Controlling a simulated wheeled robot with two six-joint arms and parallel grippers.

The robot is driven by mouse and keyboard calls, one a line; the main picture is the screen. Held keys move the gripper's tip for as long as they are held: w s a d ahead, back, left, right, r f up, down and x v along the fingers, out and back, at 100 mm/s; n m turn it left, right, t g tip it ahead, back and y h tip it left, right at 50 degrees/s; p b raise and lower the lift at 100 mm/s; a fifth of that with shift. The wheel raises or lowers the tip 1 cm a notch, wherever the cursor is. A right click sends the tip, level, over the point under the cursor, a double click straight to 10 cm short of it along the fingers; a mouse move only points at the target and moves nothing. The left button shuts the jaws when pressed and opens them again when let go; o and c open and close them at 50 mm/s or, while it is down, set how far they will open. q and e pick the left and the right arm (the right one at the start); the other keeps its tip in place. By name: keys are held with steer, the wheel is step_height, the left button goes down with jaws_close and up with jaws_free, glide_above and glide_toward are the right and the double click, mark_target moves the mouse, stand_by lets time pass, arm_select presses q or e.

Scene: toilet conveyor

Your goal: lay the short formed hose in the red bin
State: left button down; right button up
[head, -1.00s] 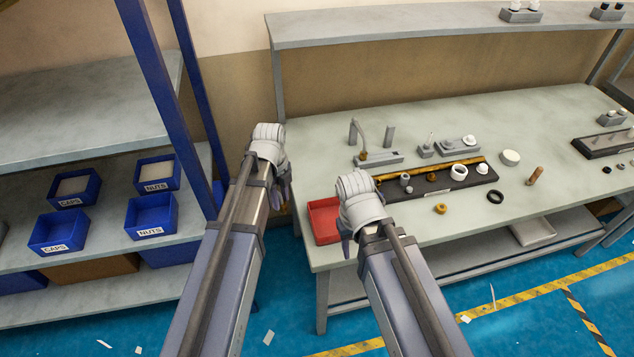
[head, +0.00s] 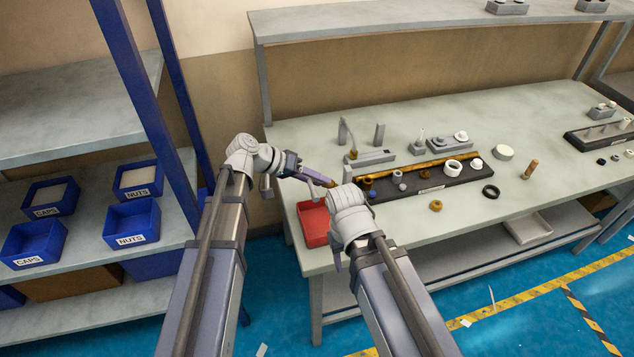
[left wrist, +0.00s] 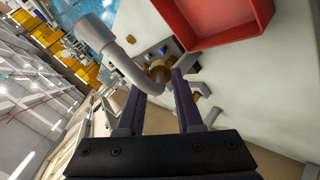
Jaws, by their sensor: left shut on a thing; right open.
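The short formed hose (left wrist: 127,68) is a pale grey bent tube with a thicker cuffed end, seen in the left wrist view. It runs from between my left fingertips up to the left.
A dark tray (head: 430,188) with several small parts lies right of the grippers. A fixture with a thin bent rod (head: 370,158) stands behind them. A black ring (head: 491,191) lies on the bench. Blue boxes (head: 132,223) stand on the left shelf. The bench's front right is mostly clear.

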arm_select(q)
step_height(320, 180, down, 9)
steer(key=b, duration=0.9)
steer(key=shift+f+b, duration=0.95)
steer(key=shift+b, duration=0.05)
stand_by(0.7)
steer(key=shift+c, duration=2.4)
jaws_free()
steer(key=p+v, duration=0.4)
steer(key=v, duration=0.3)
steer(key=shift+s+a+r+p, duration=0.1)
steer(key=shift+a+r+p, duration=0.15)
steer(key=shift+a+p, duration=0.15)
